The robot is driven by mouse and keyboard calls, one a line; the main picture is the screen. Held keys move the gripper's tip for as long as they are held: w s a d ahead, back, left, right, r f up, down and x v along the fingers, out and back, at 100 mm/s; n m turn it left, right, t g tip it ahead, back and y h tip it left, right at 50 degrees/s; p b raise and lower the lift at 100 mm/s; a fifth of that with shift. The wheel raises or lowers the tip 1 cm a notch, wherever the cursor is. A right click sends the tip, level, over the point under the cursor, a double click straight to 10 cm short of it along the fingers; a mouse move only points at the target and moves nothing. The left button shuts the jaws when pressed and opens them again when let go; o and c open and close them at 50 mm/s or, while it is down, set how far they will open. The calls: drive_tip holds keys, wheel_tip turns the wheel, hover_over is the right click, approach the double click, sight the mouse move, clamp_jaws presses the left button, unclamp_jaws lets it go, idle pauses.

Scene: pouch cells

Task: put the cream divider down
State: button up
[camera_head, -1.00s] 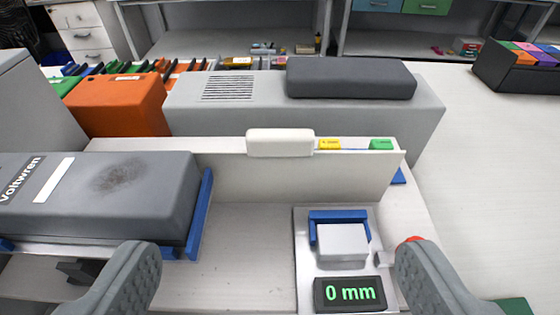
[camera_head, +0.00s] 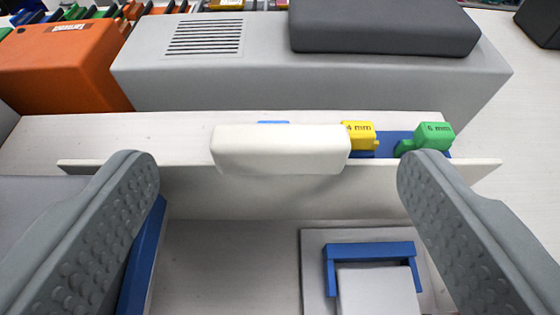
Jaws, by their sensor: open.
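The cream divider (camera_head: 280,195) is a thin upright panel with a thick cream handle block (camera_head: 281,149) on its top edge. It stands across the white bench in the middle of the view, its foot behind a blue-clamped gauge. My gripper (camera_head: 278,160) is open, with one grey finger to the left of the handle and one to the right. Wide gaps show between the fingers and the handle, and nothing is held. Whether the fingers are level with the handle in depth, I cannot tell.
Behind the divider are a yellow 4 mm block (camera_head: 359,134) and a green 6 mm block (camera_head: 430,138). A long grey housing (camera_head: 220,75) with a dark pad (camera_head: 385,25) stands beyond. The blue-clamped gauge (camera_head: 372,250) is in front. Orange box (camera_head: 60,65) at left.

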sight(281, 152)
drive_tip(key=shift+x, duration=2.55)
drive_tip(key=shift+s+f, duration=0.1)
drive_tip(key=shift+f, duration=0.1)
drive_tip(key=c, duration=1.2)
drive_tip(key=shift+r, duration=0.1)
wheel_tip(281, 152, up, 18)
drive_tip(key=shift+r, duration=0.1)
